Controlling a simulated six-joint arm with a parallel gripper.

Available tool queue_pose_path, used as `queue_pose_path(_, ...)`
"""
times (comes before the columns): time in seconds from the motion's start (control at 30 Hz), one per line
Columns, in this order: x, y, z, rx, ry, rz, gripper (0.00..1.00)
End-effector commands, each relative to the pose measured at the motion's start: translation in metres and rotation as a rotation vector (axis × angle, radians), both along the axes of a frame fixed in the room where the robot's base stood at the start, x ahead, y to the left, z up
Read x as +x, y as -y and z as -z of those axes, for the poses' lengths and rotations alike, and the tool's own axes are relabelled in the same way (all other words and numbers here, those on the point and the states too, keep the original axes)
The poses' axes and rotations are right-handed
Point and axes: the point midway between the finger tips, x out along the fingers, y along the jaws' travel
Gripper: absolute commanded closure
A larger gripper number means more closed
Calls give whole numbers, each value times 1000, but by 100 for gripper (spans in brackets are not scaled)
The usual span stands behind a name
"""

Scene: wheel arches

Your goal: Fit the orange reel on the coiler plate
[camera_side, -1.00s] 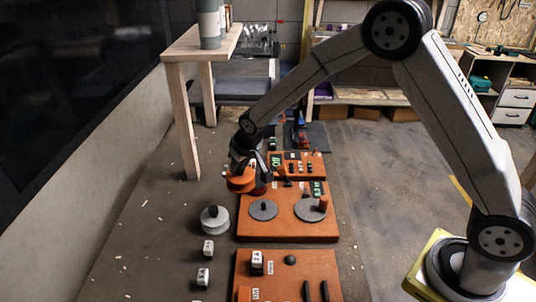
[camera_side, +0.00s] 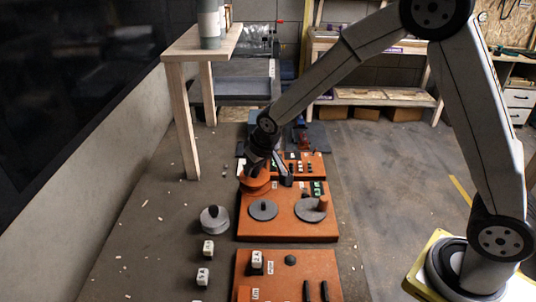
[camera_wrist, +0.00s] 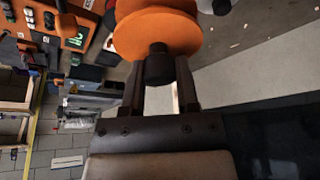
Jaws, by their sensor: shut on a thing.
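The orange reel (camera_side: 255,186) is in my gripper, which is shut on the reel's dark knob. In the wrist view the reel (camera_wrist: 150,35) shows as two round orange flanges, with the gripper fingers (camera_wrist: 159,72) either side of the knob. In the side view the reel overlaps the plate's back left corner, behind the left disc. I cannot tell its height above the plate.
A grey reel with a dark knob (camera_side: 214,220) stands on the floor left of the plate. White labelled blocks (camera_side: 208,247) lie nearer. Another orange board (camera_side: 287,270) is in front, and one with switches (camera_side: 303,164) is behind. A wooden table (camera_side: 203,50) stands back left.

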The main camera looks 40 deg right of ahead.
Motion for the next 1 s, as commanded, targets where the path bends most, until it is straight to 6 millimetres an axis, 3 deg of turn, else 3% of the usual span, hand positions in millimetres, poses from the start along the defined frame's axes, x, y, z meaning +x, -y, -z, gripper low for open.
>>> queue_pose_path(0.53, -1, 0, 2, -1, 0, 33, 100)
queue_pose_path(1.0, -6, 4, 14, -1, -1, 240, 100)
